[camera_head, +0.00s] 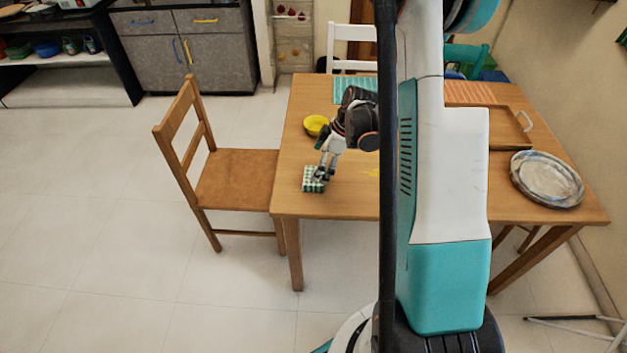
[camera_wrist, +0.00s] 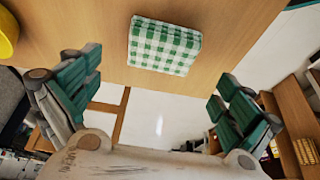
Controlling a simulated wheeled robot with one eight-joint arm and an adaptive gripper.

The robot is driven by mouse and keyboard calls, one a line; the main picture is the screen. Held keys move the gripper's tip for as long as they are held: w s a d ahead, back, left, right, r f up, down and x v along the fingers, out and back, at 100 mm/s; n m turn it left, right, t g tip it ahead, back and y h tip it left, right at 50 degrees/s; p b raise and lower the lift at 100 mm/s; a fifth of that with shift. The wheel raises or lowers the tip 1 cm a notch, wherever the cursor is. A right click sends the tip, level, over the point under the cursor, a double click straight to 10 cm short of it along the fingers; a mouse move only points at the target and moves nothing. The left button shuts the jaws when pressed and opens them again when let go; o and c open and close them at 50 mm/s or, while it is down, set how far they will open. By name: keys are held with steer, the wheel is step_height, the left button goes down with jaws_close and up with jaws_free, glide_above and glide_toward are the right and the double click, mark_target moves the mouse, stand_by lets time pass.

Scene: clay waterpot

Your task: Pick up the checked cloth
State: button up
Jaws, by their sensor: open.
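The checked cloth (camera_head: 312,182) is a small folded green-and-white square lying flat on the wooden table near its front left corner. In the wrist view the cloth (camera_wrist: 165,46) lies at the top centre, near the table edge. My gripper (camera_head: 322,177) is over the cloth in the head view, partly covering it. In the wrist view my gripper (camera_wrist: 157,98) is open, with its two green-padded fingers wide apart to the left and right. The cloth lies beyond the fingers and nothing is between them. The exact height above the cloth is hard to tell.
A yellow bowl (camera_head: 316,125) stands behind the cloth on the table (camera_head: 345,203). A wooden chair (camera_head: 235,180) stands close at the left side. A wooden tray (camera_head: 508,132) and plates (camera_head: 546,180) are on the right. The table around the cloth is clear.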

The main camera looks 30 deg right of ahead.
steer(key=b+x, duration=0.2)
steer(key=x, duration=0.3)
steer(key=shift+s+d+f, duration=0.1)
steer(key=shift+s+d, duration=0.1)
steer(key=c, duration=1.1)
